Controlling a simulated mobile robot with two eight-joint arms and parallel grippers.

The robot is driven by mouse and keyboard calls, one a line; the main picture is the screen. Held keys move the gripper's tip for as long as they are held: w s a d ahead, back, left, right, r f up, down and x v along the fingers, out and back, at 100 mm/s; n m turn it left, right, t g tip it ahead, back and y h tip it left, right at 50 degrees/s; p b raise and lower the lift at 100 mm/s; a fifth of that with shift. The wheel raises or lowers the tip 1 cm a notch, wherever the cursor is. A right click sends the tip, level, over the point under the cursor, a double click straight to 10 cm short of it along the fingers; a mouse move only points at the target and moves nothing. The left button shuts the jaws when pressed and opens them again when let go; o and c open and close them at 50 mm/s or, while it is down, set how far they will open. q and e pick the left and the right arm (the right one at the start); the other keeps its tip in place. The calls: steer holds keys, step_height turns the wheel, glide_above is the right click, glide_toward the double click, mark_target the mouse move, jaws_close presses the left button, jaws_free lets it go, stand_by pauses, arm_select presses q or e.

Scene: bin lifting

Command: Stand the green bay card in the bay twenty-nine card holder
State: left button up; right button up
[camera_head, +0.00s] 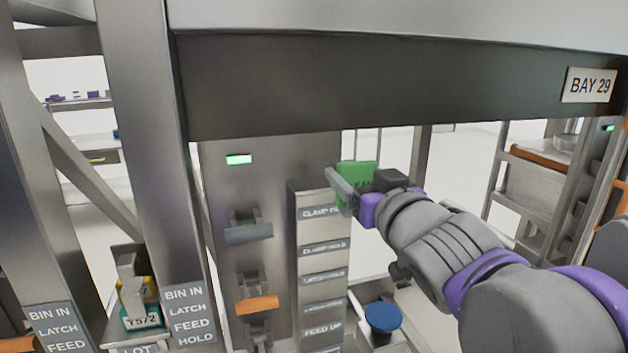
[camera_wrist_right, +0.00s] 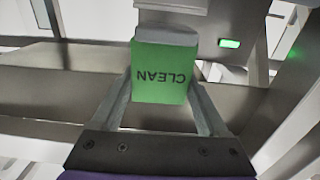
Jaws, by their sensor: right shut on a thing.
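The green bay card (camera_head: 356,172) is in my right gripper (camera_head: 347,187), above the top of the labelled grey column in the head view. In the right wrist view, the green card (camera_wrist_right: 161,80) shows the word CLEAN upside down, and my right gripper's (camera_wrist_right: 162,92) two fingers are closed on its sides. A grey edge (camera_wrist_right: 165,36) shows just past the card; I cannot tell whether it is part of a holder or touches the card. The bay twenty-nine card holder cannot be made out for sure. The BAY 29 sign (camera_head: 590,85) is on the beam at upper right. My left gripper is not in view.
A wide grey beam (camera_head: 380,85) crosses above my right arm. The labelled column (camera_head: 322,260) stands below the card, beside a panel with a green light (camera_head: 239,160) and levers (camera_head: 257,304). A blue round knob (camera_head: 382,318) sits in a tray lower right.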

steer(key=shift+s+a+r, duration=0.2)
steer(key=shift+s+r, duration=0.55)
steer(key=shift+r, duration=0.15)
steer(key=p, duration=0.4)
glide_toward(313, 136)
steer(key=x, duration=0.5)
steer(key=shift+w+r, duration=0.35)
steer(key=shift+w, duration=0.15)
steer(key=shift+a+f, duration=0.1)
steer(key=shift+f, duration=0.2)
step_height(313, 136, down, 3)
steer(key=shift+s+r+b, duration=0.1)
steer(key=shift+b, duration=0.2)
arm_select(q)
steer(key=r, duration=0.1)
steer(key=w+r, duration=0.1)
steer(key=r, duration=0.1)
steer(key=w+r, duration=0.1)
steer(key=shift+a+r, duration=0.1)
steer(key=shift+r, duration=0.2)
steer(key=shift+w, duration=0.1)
arm_select(e)
steer(key=shift+f, duration=0.2)
